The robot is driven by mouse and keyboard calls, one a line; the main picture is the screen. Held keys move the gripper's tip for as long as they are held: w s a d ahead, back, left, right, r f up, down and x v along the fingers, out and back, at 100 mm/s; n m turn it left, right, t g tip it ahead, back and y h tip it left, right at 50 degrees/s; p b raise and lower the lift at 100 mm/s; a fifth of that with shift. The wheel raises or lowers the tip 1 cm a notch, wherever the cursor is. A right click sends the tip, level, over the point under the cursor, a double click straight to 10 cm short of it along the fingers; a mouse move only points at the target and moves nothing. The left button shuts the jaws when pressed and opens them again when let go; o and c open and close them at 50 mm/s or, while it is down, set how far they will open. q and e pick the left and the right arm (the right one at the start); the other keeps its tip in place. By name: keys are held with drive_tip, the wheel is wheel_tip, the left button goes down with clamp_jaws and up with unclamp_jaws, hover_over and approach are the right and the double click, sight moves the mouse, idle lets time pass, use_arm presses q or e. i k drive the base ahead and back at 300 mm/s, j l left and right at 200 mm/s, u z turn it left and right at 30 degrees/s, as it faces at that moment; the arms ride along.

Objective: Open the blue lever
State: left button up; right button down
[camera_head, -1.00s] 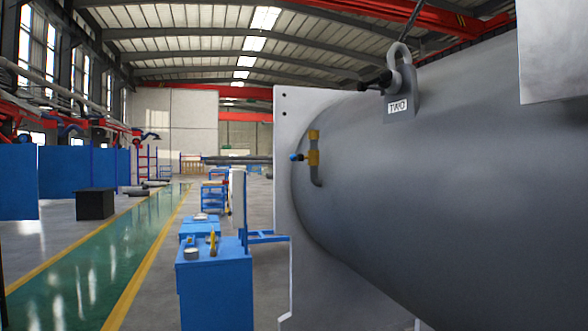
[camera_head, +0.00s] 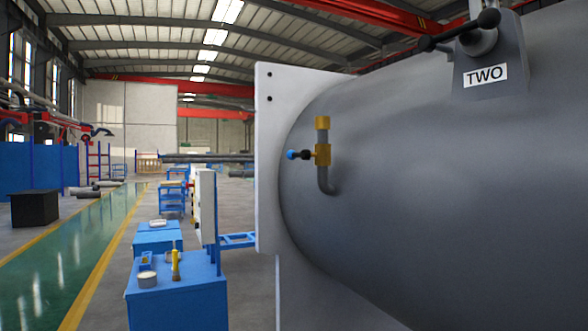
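The blue lever (camera_head: 292,155) is a small blue-tipped handle with a black stem. It sticks out to the left from a brass valve (camera_head: 322,154). The valve sits on a short grey bent pipe (camera_head: 324,182) on the side of the large grey shell (camera_head: 430,170), with a brass cap (camera_head: 322,122) on top. Neither of my grippers is in view.
A pale flange plate (camera_head: 268,170) stands at the shell's left end. A block labelled TWO (camera_head: 488,75) with black handles sits on top of the shell. A blue workbench (camera_head: 178,290) stands at lower left. A green walkway (camera_head: 60,260) lies clear farther left.

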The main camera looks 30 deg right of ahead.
sight(305, 154)
drive_tip(key=i+z, duration=0.25)
drive_tip(key=i, duration=0.3)
drive_tip(key=i+z, duration=0.25)
drive_tip(key=i, duration=0.3)
drive_tip(key=i+j+z, duration=0.25)
drive_tip(key=i, duration=0.25)
drive_tip(key=u, duration=0.6)
drive_tip(key=l, duration=0.1)
